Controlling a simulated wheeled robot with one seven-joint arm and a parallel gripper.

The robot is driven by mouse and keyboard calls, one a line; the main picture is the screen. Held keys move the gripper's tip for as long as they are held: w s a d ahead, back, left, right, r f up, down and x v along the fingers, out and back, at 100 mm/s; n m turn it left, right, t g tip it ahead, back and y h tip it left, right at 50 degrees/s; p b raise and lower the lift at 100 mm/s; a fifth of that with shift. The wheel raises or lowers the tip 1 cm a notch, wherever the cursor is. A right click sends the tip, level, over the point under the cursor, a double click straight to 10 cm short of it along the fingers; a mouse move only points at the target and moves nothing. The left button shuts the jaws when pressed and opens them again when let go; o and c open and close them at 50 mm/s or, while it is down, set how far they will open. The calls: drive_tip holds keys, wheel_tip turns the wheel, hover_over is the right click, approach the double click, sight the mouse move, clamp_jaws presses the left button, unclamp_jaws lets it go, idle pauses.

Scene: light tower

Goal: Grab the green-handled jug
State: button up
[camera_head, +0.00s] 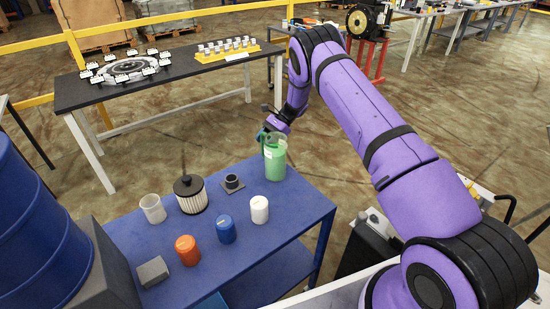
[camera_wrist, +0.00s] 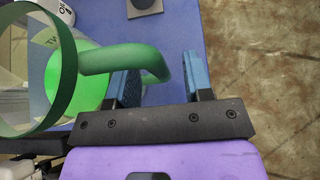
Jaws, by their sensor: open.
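The green-handled jug (camera_head: 275,160) stands upright at the far right corner of the blue table in the head view. It is clear-walled with green inside. In the wrist view its green rim (camera_wrist: 67,85) is at the left and its green handle (camera_wrist: 112,60) reaches right, toward the fingers. My gripper (camera_head: 266,134) is at the jug's upper part in the head view. In the wrist view my gripper (camera_wrist: 160,82) is open, with the handle's outer part between its two blue-padded fingers. I cannot tell whether either finger touches the handle.
The blue table (camera_head: 262,248) also holds a black-topped filter (camera_head: 190,194), a clear cup (camera_head: 153,208), a dark ring (camera_head: 232,182), and white (camera_head: 259,209), blue (camera_head: 226,229) and orange (camera_head: 187,250) containers. A grey block (camera_head: 152,271) lies at the front. A blue drum (camera_head: 40,230) stands left.

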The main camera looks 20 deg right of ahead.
drive_tip(key=shift+s+a+f, duration=0.1)
drive_tip(key=shift+a+f, duration=0.05)
drive_tip(key=shift+a, duration=0.05)
clamp_jaws()
idle(0.5)
